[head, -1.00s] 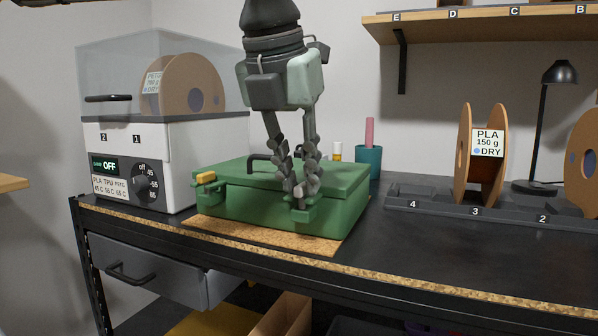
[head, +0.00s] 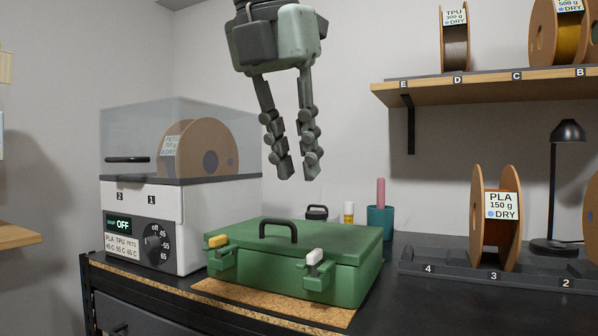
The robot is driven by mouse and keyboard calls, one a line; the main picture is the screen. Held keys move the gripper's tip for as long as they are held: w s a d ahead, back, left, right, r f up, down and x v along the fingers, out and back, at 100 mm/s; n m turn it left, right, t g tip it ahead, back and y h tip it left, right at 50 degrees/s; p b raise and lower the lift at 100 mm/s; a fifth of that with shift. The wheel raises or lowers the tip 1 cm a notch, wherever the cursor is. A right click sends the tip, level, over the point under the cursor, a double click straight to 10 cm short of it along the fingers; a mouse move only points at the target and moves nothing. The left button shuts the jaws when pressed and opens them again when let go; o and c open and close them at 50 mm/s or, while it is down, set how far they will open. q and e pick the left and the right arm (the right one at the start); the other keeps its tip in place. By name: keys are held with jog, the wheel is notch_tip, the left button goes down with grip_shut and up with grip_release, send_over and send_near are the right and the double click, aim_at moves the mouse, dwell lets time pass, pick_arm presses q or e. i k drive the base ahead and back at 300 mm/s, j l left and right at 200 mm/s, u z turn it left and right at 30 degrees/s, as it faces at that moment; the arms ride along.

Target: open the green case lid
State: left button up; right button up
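The green case (head: 345,283) sits on the workbench with its lid (head: 335,238) down. A black handle (head: 279,225) stands on the lid. On the case's front are a left latch with a yellow tab (head: 218,241) and a right latch with a pale tab (head: 314,257). Both tabs stand near the lid's front edge; I cannot tell whether the latches are fastened. My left gripper (head: 299,177) hangs above the case, pointing down, its fingertips a little apart, empty and clear of the lid. My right gripper is not in view.
A cork mat (head: 270,302) lies under the case's front. A white dryer (head: 225,205) with a clear cover stands close on the left. A teal cup (head: 380,220) stands behind the case on the right. A spool rack (head: 440,262) and a shelf (head: 430,93) are to the right.

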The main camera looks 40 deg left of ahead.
aim_at(345, 244)
jog(key=k+l, duration=0.8)
